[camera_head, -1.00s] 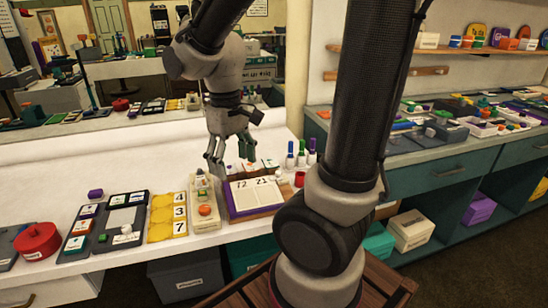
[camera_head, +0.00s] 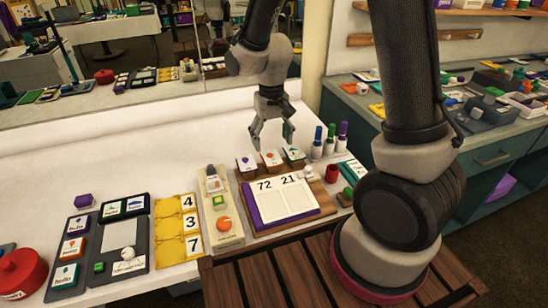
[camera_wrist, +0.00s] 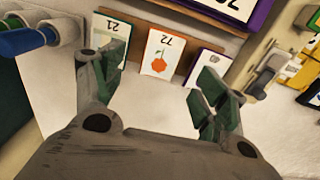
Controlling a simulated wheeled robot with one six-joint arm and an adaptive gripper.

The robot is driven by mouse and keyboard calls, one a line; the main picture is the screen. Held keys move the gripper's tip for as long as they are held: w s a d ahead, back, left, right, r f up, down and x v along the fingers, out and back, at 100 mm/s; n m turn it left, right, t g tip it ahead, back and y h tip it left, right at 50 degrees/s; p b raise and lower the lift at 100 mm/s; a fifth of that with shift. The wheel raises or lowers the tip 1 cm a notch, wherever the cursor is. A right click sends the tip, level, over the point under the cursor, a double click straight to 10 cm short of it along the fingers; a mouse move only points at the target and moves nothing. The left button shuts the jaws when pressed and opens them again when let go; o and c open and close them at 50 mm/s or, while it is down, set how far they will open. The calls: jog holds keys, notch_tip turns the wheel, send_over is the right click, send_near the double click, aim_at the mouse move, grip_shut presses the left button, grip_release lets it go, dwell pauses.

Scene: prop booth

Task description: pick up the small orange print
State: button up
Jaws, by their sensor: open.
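The small orange print (camera_head: 271,158) is a white card with an orange fruit picture, standing in the middle of a row of cards behind the score board. It also shows in the wrist view (camera_wrist: 160,56), marked 72. A card marked 21 (camera_wrist: 112,32) and a card with a dark picture (camera_wrist: 206,66) stand on either side of it. My gripper (camera_head: 271,142) is open and empty, just behind and above the card row, fingers pointing down. In the wrist view the print lies between and beyond its fingers, apart from them.
The board (camera_head: 285,200) with 72 and 21 lies in front of the cards. Capped markers (camera_head: 330,142) and a red cup (camera_head: 332,173) stand to the right. A beige panel (camera_head: 220,215) and yellow number tiles (camera_head: 178,226) are left.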

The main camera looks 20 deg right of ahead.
aim_at(271, 158)
jog(key=shift+s+a+f, duration=0.1)
jog(key=shift+f, duration=2.5)
jog(key=shift+f, duration=0.25)
jog(key=c, duration=0.8)
